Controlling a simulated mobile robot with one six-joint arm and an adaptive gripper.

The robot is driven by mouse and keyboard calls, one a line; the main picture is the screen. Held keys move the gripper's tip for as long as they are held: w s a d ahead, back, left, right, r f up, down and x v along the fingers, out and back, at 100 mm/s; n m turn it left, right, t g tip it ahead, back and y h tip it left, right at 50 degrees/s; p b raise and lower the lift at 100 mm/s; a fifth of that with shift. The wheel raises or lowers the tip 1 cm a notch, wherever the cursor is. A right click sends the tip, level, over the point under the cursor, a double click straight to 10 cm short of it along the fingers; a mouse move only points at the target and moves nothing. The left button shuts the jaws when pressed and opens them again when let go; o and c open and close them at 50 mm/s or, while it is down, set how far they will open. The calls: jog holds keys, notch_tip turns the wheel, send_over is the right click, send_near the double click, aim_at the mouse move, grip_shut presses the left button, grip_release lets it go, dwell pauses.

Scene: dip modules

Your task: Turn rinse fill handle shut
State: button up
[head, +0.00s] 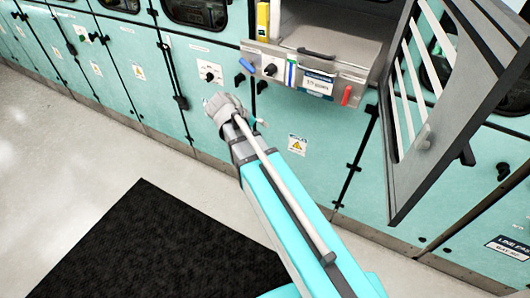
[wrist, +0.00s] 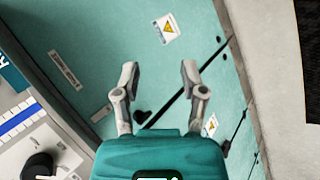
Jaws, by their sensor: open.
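A grey control panel (head: 300,72) on the teal machine front carries several controls. A blue handle (head: 247,65) sticks out at its left end, and a red handle (head: 347,95) hangs at its right end. I cannot tell which of these is the rinse fill handle. My gripper (head: 217,102) is below and left of the panel, apart from all handles. In the wrist view my gripper (wrist: 159,72) is open and empty, facing teal panelling; no coloured handle shows there.
A dark-framed door (head: 445,110) with a window stands open right of the panel. A black knob (head: 270,69) sits on the panel; another knob (head: 209,76) is further left. A black mat (head: 150,250) lies on the floor, clear otherwise.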

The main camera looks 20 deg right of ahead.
jog(key=s+f+m+g+y, duration=0.1)
jog(key=s+f+y, duration=0.3)
jog(key=s, duration=0.3)
jog(key=shift+y, duration=0.7)
jog(key=shift+s, duration=0.1)
jog(key=w+a+r+m+t+h+p, duration=0.1)
jog(key=w+a+r+t+h+p, duration=0.2)
jog(key=w+r, duration=0.6)
jog(key=w+a+r+m+t+h+p, duration=0.1)
jog(key=w+a+r+t+h+p, duration=0.2)
jog(key=w+a+r+h, duration=0.5)
notch_tip(320, 180, up, 4)
jog(key=shift+w+a+r+t+p, duration=0.1)
jog(key=shift+w+a+t+p, duration=0.25)
jog(key=shift+w+p, duration=0.15)
jog(key=shift+d, duration=0.15)
